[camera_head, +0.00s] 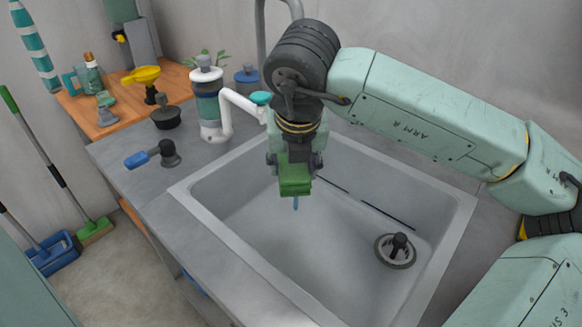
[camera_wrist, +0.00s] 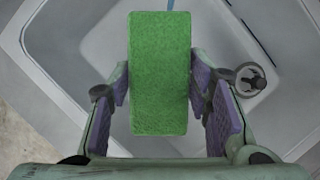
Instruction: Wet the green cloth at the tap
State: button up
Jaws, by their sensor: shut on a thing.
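The green cloth (camera_head: 295,181) is a thick folded block held between the fingers of my gripper (camera_head: 294,166), above the basin of the grey sink (camera_head: 250,252). In the wrist view the cloth (camera_wrist: 160,72) stands out past the purple finger pads (camera_wrist: 162,98), which close on its two sides. A thin blue stream (camera_head: 295,203) shows just below the cloth, and a blue strip (camera_wrist: 170,5) shows beyond its far end in the wrist view. A tall curved grey tap pipe (camera_head: 260,30) rises behind my arm; its outlet is hidden.
A black-knobbed drain (camera_head: 397,249) sits at the basin's right. A white and blue dispenser (camera_head: 208,103) with a white spout and a blue-handled lever (camera_head: 150,155) stand left of the sink. A wooden shelf (camera_head: 75,112) holds bottles.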

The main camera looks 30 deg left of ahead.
jog(key=w, duration=0.1)
jog(key=w+a, duration=0.1)
jog(key=w+p, duration=0.1)
jog(key=shift+w+a+f, duration=0.1)
jog(key=shift+a+f, duration=0.15)
jog(key=shift+w+a+f+b, duration=0.15)
jog(key=shift+w+a+f, duration=0.05)
jog(key=shift+w, duration=0.2)
jog(key=shift+w+a+f+b, duration=0.15)
jog(key=shift+w+f, duration=0.05)
jog(key=shift+w, duration=0.2)
jog(key=shift+w+a+f+b, duration=0.1)
jog(key=shift+w+a+b, duration=0.25)
jog(key=shift+w, duration=0.4)
jog(key=shift+w+a+f+b, duration=0.1)
jog(key=shift+w+a+b, duration=0.15)
jog(key=shift+w, duration=0.45)
jog(key=shift+s, duration=0.1)
